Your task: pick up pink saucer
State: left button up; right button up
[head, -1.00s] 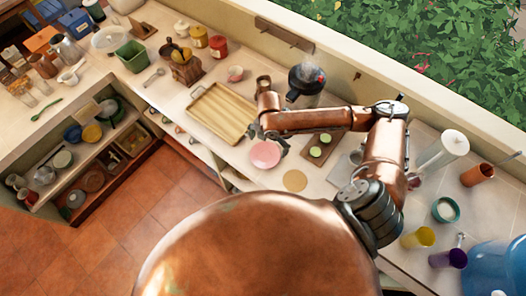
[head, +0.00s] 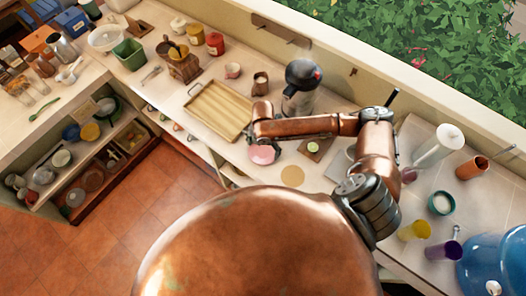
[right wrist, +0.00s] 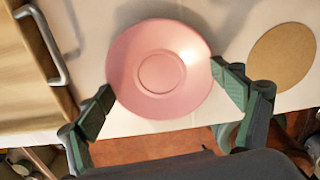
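The pink saucer (head: 262,156) lies on the counter near its front edge, just right of the wooden tray. In the head view my right gripper (head: 262,143) is over it and hides its far part. In the right wrist view the saucer (right wrist: 160,72) shows whole, with a round inner ring. The dark green fingers of my right gripper (right wrist: 162,80) are spread, one on each side of its rim. The fingertips look very close to the rim; I cannot tell whether they touch it. My left gripper is not in view.
The wooden tray (head: 215,112) with metal handles is left of the saucer; its handle (right wrist: 45,48) shows close by. A round tan coaster (head: 292,176) lies to the right.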

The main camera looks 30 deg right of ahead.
jog(key=c, duration=0.8)
